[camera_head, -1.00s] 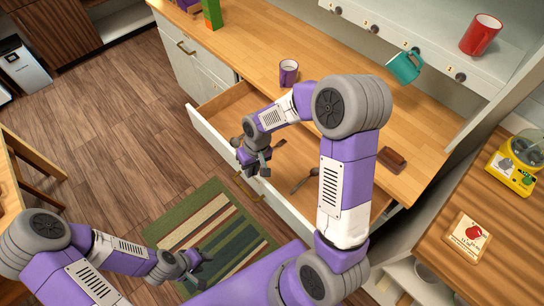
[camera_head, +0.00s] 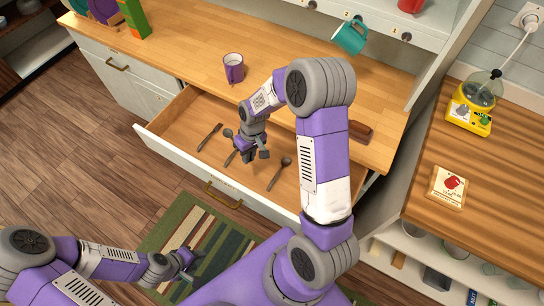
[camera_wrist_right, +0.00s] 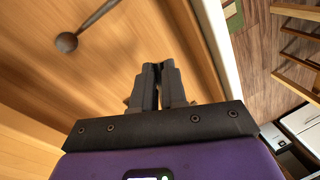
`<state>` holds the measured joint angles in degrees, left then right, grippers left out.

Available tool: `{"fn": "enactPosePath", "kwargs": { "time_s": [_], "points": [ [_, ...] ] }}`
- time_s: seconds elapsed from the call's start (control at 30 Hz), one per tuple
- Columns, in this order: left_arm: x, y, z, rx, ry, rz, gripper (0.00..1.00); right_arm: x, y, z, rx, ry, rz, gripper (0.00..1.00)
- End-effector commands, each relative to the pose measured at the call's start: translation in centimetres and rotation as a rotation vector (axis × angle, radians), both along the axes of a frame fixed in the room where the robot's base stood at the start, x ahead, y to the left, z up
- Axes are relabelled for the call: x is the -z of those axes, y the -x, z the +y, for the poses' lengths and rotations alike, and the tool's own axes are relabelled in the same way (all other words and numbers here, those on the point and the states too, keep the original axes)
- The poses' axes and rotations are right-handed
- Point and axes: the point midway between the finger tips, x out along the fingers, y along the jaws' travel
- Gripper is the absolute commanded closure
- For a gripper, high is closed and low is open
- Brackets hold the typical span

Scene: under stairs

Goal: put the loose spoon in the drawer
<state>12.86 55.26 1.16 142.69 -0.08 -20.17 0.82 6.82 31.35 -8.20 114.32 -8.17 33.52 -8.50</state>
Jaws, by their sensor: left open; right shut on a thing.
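The drawer (camera_head: 178,156) is pulled open under the wooden counter. My right gripper (camera_head: 252,157) is over the drawer's inside, pointing down, shut on a spoon (camera_head: 228,133) whose bowl sticks out to the left. Its handle is mostly hidden by the fingers. In the wrist view the right gripper's fingers (camera_wrist_right: 158,76) are close together, and the held spoon is not clear. Another spoon (camera_head: 280,172) lies in the drawer, right of the gripper; it also shows in the wrist view (camera_wrist_right: 67,42). My left gripper (camera_head: 192,267) is open and empty, low above the rug.
A fork (camera_head: 208,137) and a thin utensil (camera_head: 230,158), partly hidden, are also in the drawer. A purple mug (camera_head: 233,68) and a brown block (camera_head: 360,131) stand on the counter. A teal mug (camera_head: 350,37) hangs above. A striped rug (camera_head: 165,235) lies on the floor.

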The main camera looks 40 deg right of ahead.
Motion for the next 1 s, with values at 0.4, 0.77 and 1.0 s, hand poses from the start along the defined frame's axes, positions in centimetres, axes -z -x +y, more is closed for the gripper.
{"fn": "enactPosePath", "kwargs": {
  "time_s": [0.4, 0.77, 1.0],
  "points": [
    [2.8, 0.0, 0.0, -0.001, -0.001, 0.001, 0.57, 6.8, 0.1, -7.1, -0.033, 0.011, -0.006, 1.00],
    [5.0, 0.0, 0.0, -0.001, 0.000, 0.000, 0.57, 9.8, 0.2, -7.1, -0.035, 0.011, -0.004, 1.00],
    [7.0, 0.0, 0.0, -0.001, 0.000, 0.000, 0.57, 12.5, 0.1, -7.1, -0.034, 0.011, -0.006, 1.00]
  ]
}}
